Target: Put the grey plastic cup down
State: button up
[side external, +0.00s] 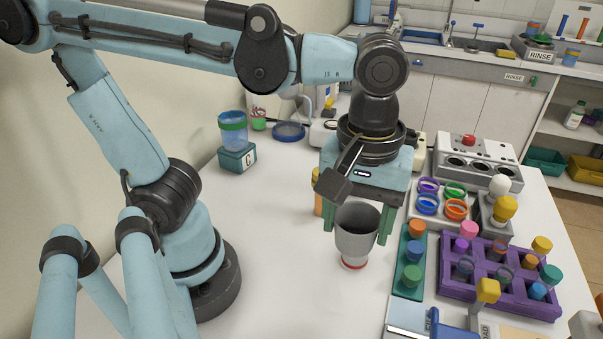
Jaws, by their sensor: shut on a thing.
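The grey plastic cup (355,238) is upright in the side external view, near the middle of the white table. It is a tapered cup, open at the top. A red ring (353,264) shows at its base. My gripper (357,222) points down over it, with green fingers on either side of the cup, shut on it. The left finger is partly hidden behind the cup. I cannot tell whether the cup's base touches the table.
Right of the cup stand a green rack (410,288) with coloured caps, a purple rack (447,284) of vials and a white tray (428,222) of coloured rings. A grey machine (483,150) stands behind. A blue-rimmed cup (233,133) sits on a green block (238,160). Table left of the cup is clear.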

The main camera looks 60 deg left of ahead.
jog(key=w+a+n, duration=0.5)
jog(key=a, duration=0.4)
jog(key=w+a+n, duration=0.5)
jog(key=a, duration=0.3)
jog(key=s+a+n, duration=0.2)
jog(key=a+n, duration=0.6)
jog(key=a, duration=0.9)
jog(key=shift+d+f, duration=0.1)
jog(key=shift+f, duration=7.5)
jog(key=shift+f, duration=0.15)
jog(key=o, duration=1)
